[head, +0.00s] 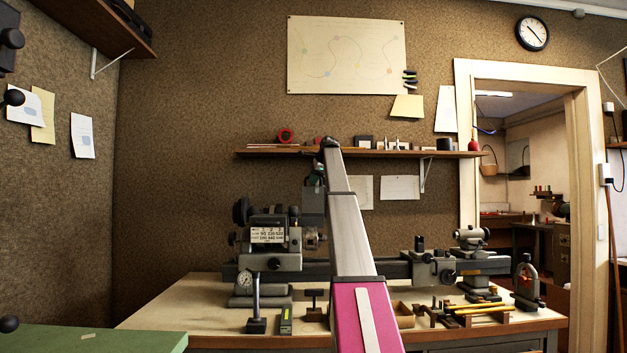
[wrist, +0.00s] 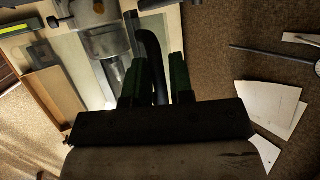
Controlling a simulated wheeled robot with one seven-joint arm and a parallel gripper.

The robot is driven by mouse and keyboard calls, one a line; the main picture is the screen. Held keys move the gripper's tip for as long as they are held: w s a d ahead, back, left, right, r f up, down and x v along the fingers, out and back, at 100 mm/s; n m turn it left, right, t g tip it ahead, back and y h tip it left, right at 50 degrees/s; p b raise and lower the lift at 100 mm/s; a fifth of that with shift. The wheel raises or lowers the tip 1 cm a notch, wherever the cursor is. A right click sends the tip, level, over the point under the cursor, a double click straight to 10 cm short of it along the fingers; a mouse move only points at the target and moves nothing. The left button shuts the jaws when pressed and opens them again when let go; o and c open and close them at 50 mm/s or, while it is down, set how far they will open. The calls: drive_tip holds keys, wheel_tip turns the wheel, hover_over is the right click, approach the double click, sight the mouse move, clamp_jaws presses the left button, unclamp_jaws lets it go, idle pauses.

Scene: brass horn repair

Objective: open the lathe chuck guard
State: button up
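The lathe (head: 400,268) stands on the bench, with its headstock (head: 268,235) on the left. A grey part that looks like the chuck guard (head: 312,201) shows just left of my arm, which hides much of the chuck area. My gripper (head: 318,172) is small and dark above it. In the wrist view, its two green fingers (wrist: 157,80) are apart. A black curved bar (wrist: 152,48), perhaps the guard's handle, runs between them, closer to the left finger. A narrow gap shows on its right. I cannot tell whether it touches a finger.
A wall shelf (head: 400,153) with small items runs behind my arm, close to gripper height. A dial gauge stand (head: 256,310) and a wooden tray (head: 403,315) stand on the bench (head: 170,317) in front of the lathe. A green surface (head: 90,340) is at lower left.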

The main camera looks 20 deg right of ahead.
drive_tip(key=v, duration=1.1)
idle(0.4)
